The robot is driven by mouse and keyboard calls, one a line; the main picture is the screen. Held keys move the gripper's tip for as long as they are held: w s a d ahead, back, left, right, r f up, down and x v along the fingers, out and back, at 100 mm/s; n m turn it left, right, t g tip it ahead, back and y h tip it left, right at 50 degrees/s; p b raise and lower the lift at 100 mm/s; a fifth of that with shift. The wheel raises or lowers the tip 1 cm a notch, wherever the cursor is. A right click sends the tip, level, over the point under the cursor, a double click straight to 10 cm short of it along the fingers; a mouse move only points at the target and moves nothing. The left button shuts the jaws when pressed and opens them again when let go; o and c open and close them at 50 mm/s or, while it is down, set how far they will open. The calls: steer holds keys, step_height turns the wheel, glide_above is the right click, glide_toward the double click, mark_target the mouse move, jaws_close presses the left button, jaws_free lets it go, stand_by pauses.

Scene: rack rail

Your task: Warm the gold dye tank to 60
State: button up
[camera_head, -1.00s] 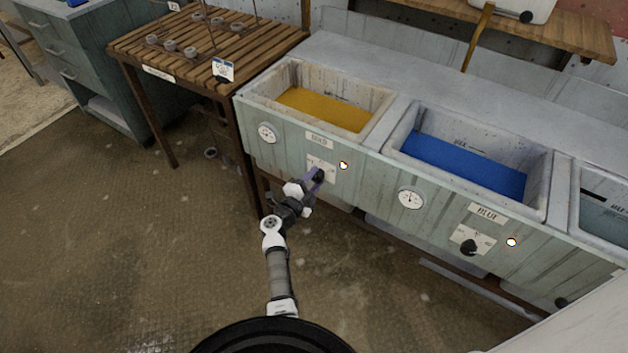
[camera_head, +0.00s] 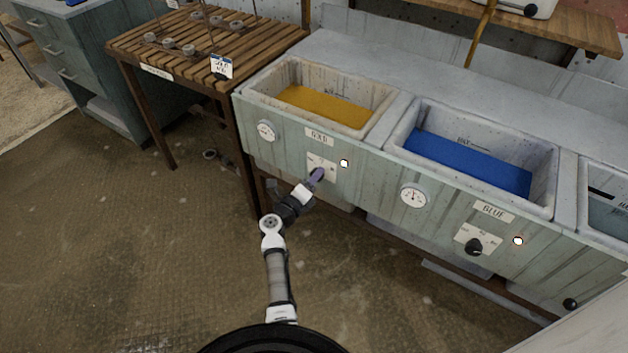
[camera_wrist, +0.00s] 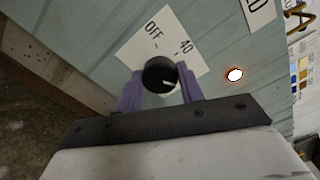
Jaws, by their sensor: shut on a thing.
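The gold dye tank (camera_head: 269,82) holds yellow liquid and sits at the left of the tank bench. Below its GOLD label (camera_head: 319,137) is a white dial plate (camera_head: 313,160) with a black knob. In the wrist view the black knob (camera_wrist: 159,72) sits between the purple fingers of my gripper (camera_wrist: 160,85), which is shut on it. The plate (camera_wrist: 143,50) there reads OFF and 40; other marks are hidden by the gripper. My gripper also shows at the dial in the head view (camera_head: 317,174). An indicator light (camera_head: 344,163) right of the dial glows, as does its wrist view (camera_wrist: 235,74).
A round gauge (camera_head: 266,130) is left of the dial. The blue tank (camera_head: 408,120) with its own knob (camera_head: 473,246), gauge (camera_head: 413,195) and lit lamp (camera_head: 518,240) stands to the right. A slatted wooden table (camera_head: 130,45) stands to the left. Floor in front is clear.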

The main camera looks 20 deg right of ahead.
steer(key=shift+m, duration=0.5)
steer(key=o, duration=1)
steer(key=b+v, duration=0.1)
steer(key=v, duration=1.3)
